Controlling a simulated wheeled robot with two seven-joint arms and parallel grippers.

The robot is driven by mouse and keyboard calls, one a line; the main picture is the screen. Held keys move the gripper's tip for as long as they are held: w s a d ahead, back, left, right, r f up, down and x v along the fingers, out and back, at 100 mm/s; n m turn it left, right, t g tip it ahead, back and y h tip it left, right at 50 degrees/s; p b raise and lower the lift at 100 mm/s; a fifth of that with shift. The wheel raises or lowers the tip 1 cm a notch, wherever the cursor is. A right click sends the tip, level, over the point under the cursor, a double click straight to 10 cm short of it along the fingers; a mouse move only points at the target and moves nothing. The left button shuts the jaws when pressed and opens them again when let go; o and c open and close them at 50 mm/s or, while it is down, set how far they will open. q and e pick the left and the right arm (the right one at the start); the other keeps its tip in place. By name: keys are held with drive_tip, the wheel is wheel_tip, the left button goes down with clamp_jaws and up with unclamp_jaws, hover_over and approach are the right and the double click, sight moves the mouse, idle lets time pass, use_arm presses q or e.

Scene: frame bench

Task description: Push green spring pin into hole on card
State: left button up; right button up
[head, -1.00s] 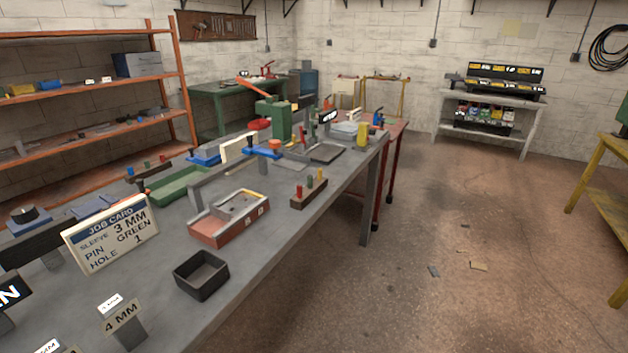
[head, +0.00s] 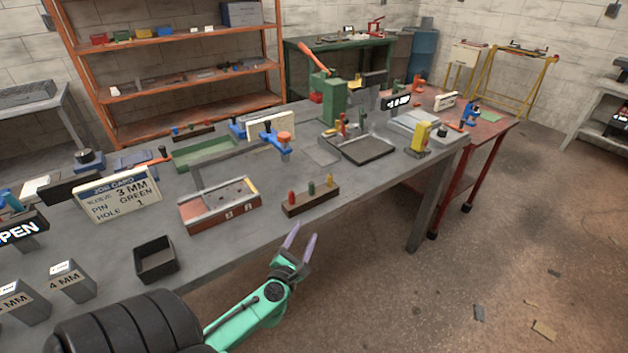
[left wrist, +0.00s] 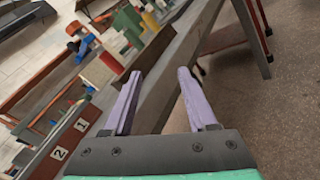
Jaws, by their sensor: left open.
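The job card (head: 117,194) stands on the bench and reads sleeve 3 MM, pin GREEN, hole 1. The green pin (head: 311,188) stands upright in a dark wooden block (head: 312,206) near the bench's front edge, between a red pin (head: 291,197) and a yellow pin (head: 329,180). The red fixture (head: 205,220) with a metal top lies left of the block; its number labels 2 and 1 show in the left wrist view (left wrist: 60,153). My left gripper (head: 301,238) is open and empty, just off the front edge, nearer than the block.
An empty black box (head: 156,260) sits at the front edge. Grey posts marked 4 MM (head: 72,282) and others stand at the left.

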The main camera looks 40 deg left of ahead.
sight(311, 184)
use_arm(q)
wheel_tip(311, 184, up, 8)
drive_tip(key=a+f+n+g+y, duration=0.1)
drive_tip(key=n+y, duration=0.1)
drive_tip(key=n, duration=0.7)
drive_tip(key=shift+m, duration=0.3)
drive_tip(key=p+x, duration=0.1)
drive_tip(key=x, duration=0.8)
drive_tip(key=p+x, duration=0.1)
drive_tip(key=x, duration=0.4)
drive_tip(key=shift+r+p, duration=0.3)
drive_tip(key=shift+w+a+f, duration=0.1)
clamp_jaws()
